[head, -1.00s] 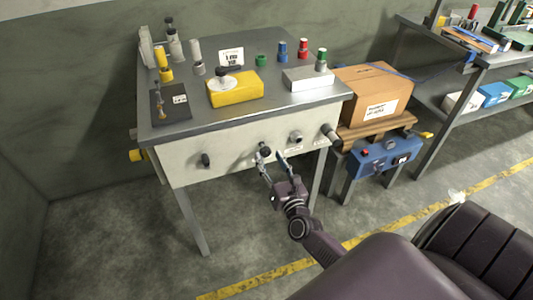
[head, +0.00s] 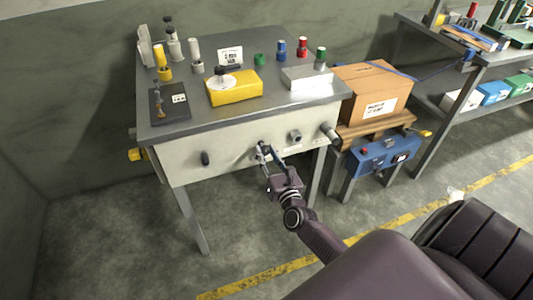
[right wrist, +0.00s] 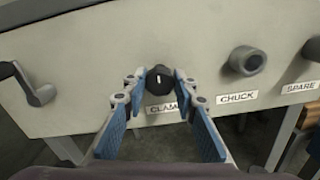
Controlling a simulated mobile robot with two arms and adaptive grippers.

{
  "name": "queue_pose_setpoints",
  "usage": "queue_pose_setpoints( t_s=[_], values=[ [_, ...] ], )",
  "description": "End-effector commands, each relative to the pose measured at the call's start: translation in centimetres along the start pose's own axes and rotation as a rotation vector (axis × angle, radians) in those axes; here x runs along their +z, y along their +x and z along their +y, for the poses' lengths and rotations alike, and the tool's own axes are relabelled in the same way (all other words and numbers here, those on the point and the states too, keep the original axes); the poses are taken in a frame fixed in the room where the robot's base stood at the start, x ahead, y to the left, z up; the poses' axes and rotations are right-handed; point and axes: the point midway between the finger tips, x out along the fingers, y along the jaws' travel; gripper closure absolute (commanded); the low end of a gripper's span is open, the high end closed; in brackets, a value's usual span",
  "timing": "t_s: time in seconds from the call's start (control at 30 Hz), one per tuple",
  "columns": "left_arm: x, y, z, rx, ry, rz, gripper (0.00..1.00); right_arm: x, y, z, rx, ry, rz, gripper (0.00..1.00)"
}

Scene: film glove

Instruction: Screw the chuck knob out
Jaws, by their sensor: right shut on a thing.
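The chuck knob (right wrist: 246,61) is a grey round knob on the pale front panel, above a CHUCK label (right wrist: 237,98). In the head view the chuck knob (head: 295,137) sits right of my gripper, untouched. My right gripper (right wrist: 161,82) is shut on a different knob, the black clamp knob (right wrist: 160,79) with a white mark. Its label, partly hidden by a finger, reads CLAM. In the head view my right gripper (head: 264,153) reaches the panel from below. My left gripper is not in view.
A crank handle (right wrist: 36,86) stands out at the panel's left. A spare knob (head: 329,132) sticks out at its right end. The bench top (head: 210,120) holds a yellow block (head: 235,92) and several coloured parts. A cardboard box (head: 371,88) stands at the right.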

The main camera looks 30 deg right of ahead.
Motion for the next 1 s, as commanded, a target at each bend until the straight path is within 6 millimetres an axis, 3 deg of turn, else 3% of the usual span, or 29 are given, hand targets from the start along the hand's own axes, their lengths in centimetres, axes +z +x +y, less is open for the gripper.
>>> queue_pose_setpoints(
  t_s=[0.43,1.0],
  values=[
    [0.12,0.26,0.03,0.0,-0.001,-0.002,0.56,-0.06,-0.02,0.02,0.0,-0.133,0.0,0.98],
    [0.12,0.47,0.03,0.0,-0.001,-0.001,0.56,-0.03,-0.01,0.06,0.0,-0.651,0.0,0.98]
  ],
)
